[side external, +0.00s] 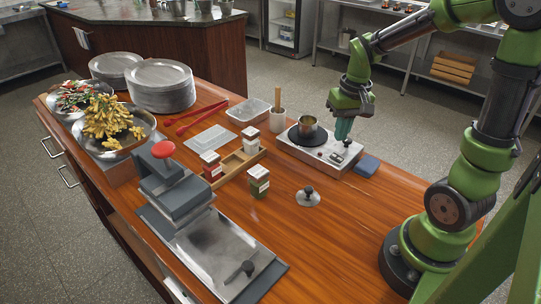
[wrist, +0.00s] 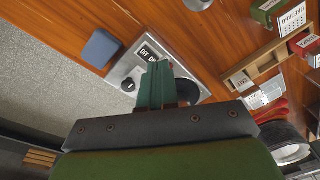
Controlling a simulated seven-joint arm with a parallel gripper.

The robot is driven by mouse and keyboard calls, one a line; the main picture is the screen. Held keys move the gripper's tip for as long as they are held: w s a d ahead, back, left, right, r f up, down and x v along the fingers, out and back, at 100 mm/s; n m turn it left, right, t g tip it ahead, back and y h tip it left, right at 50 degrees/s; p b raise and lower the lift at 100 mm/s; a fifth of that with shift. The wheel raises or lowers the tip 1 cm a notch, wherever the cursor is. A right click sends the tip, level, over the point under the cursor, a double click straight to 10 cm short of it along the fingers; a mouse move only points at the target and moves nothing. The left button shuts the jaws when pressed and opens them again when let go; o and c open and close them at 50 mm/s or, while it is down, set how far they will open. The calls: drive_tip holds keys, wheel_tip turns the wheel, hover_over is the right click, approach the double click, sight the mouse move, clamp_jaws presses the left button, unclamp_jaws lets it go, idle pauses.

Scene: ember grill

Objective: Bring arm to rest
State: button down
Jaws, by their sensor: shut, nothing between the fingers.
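My gripper (side external: 343,132) has teal fingers pointing down, pressed together with nothing held. It is at the right end of the silver hot plate (side external: 318,152), above or close to its control knob; I cannot tell whether it touches. In the wrist view the shut fingers (wrist: 155,68) cover part of the hot plate (wrist: 122,72), beside a dark knob (wrist: 128,85) and a label.
A blue block (side external: 367,166) lies right of the hot plate. A pot lid (side external: 308,196) rests on the wooden table (side external: 340,225). The front right table is clear.

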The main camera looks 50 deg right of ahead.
drive_tip(key=s+a+r+n+t+y, duration=0.1)
drive_tip(key=s+a+r+t, duration=0.1)
drive_tip(key=a+r, duration=0.3)
drive_tip(key=s+a+r+n+t, duration=0.1)
drive_tip(key=s+a+r+t, duration=0.2)
drive_tip(key=a, duration=0.6)
wheel_tip(320, 180, up, 3)
drive_tip(key=shift+a+f+n+t+y, duration=0.15)
drive_tip(key=shift+a+n+t+y, duration=0.15)
drive_tip(key=shift+n+t+y, duration=0.15)
